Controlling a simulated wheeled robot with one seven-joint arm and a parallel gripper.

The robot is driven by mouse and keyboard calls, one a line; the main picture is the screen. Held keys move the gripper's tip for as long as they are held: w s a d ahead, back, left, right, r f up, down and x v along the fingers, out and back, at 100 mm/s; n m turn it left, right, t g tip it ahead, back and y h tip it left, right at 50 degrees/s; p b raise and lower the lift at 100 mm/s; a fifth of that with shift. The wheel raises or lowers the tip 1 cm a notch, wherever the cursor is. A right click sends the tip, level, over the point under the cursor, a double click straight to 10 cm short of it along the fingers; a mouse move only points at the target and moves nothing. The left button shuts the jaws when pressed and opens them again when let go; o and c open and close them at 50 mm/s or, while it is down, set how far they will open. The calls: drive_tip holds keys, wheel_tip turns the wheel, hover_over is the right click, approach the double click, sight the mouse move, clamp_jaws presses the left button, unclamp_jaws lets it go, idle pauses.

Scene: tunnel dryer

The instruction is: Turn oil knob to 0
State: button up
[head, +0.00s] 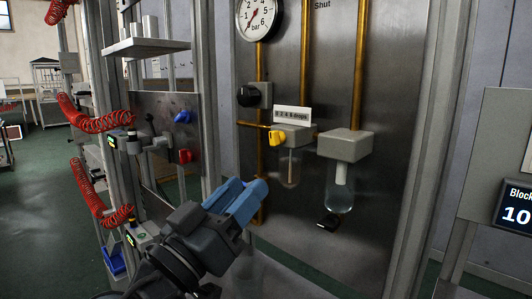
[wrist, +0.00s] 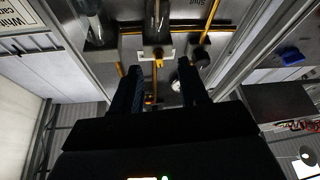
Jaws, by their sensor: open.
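The yellow oil knob (head: 277,138) sits on a small grey block on the metal panel. A white scale strip (head: 292,116) reading 0, 2, 4, 6 and "drops" stands just above it. The knob's setting is too small to tell. My gripper (head: 249,190) with blue fingers is below and left of the knob, apart from it, open and empty. In the wrist view, the yellow knob (wrist: 158,63) shows between the two dark fingers, farther off along their reach. A clear sight bowl (head: 290,168) hangs below the knob.
A black knob (head: 248,96) and a pressure gauge (head: 259,17) are above left of the oil knob. A second clear bowl (head: 340,190) hangs to the right. Copper pipes run up the panel. A side panel with blue (head: 183,117) and red knobs stands left.

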sight(271, 143)
drive_tip(key=shift+m+g+h, duration=0.5)
drive_tip(key=shift+m+h, duration=0.2)
drive_tip(key=shift+h, duration=0.1)
drive_tip(key=w+d+r, duration=0.1)
drive_tip(key=w+r+p, duration=0.1)
drive_tip(key=w+r, duration=0.1)
drive_tip(key=w+d+r+p, duration=0.1)
drive_tip(key=r, duration=0.1)
drive_tip(key=shift+w+d+r, duration=0.15)
drive_tip(key=shift+w+d, duration=0.15)
drive_tip(key=shift+w, duration=0.1)
drive_tip(key=shift+w+d+r+p, duration=0.15)
drive_tip(key=shift+w+d+p, duration=0.2)
drive_tip(key=shift+w, duration=0.2)
drive_tip(key=shift+c, duration=0.2)
clamp_jaws()
